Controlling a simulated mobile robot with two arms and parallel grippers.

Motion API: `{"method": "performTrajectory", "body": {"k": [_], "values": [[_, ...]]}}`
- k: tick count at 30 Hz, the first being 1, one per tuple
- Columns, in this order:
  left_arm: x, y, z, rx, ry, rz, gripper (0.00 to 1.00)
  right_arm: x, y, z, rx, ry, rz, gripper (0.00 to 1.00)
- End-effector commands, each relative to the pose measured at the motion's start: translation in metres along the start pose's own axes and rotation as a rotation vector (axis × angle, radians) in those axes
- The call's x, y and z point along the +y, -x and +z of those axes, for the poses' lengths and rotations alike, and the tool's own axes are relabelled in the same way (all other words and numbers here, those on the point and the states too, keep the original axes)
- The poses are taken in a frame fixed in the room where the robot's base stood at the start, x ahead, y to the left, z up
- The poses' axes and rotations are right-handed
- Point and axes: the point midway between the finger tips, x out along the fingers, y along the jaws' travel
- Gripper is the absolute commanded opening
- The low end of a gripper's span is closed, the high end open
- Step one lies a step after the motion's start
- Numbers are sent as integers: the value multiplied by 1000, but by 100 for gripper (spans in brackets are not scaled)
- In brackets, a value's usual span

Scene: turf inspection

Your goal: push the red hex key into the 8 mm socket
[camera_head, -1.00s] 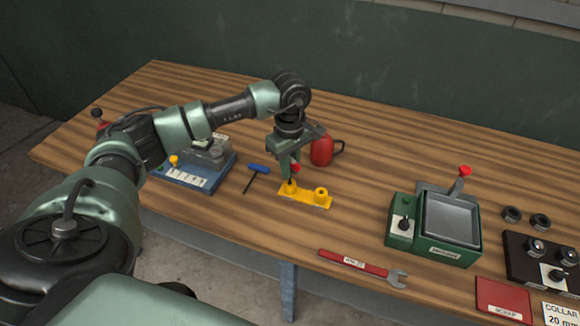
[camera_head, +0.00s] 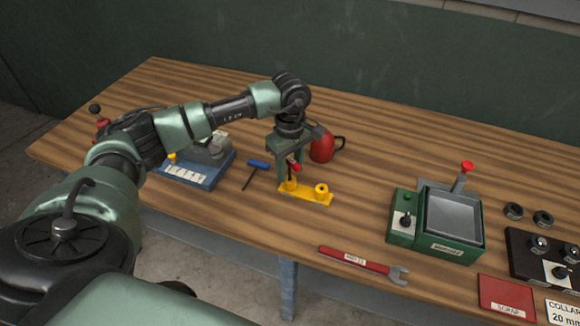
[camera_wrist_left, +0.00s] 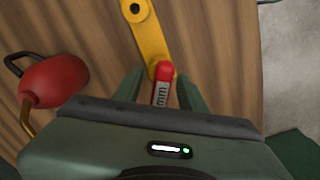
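The red hex key (camera_head: 294,167) stands roughly upright, with its dark shank at the left socket of the yellow socket block (camera_head: 312,196). How deep the shank sits is hidden. My left gripper (camera_head: 289,168) is at the key's handle. In the left wrist view, the red handle (camera_wrist_left: 165,71) with a white label ending in "mm" shows between the fingers (camera_wrist_left: 159,92), with gaps on both sides. The block's other socket (camera_head: 321,189) is empty. The socket sizes cannot be read. My right gripper is not in view.
A blue hex key (camera_head: 258,164) lies left of the block. A blue-based fixture (camera_head: 208,178) is further left. A red-handled wrench (camera_head: 352,260) lies in front, and a green machine (camera_head: 452,248) stands right.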

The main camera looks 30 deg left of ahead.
Motion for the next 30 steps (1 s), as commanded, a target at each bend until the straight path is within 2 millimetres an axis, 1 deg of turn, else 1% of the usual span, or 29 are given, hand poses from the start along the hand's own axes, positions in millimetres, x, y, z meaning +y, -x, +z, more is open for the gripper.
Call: {"method": "performTrajectory", "body": {"k": [2,5,12,15,18,22,30], "values": [[0,2,0,0,0,1,41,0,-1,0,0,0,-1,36],[1,12,0,0,0,3,41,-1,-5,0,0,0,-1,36],[1,53,-1,2,0,5,41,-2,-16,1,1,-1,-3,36],[1,66,0,1,0,4,41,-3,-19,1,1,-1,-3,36],[0,75,0,1,0,2,41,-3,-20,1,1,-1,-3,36],[0,78,0,0,0,1,41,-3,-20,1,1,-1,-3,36],[0,78,0,0,0,0,41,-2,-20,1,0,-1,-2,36]]}}
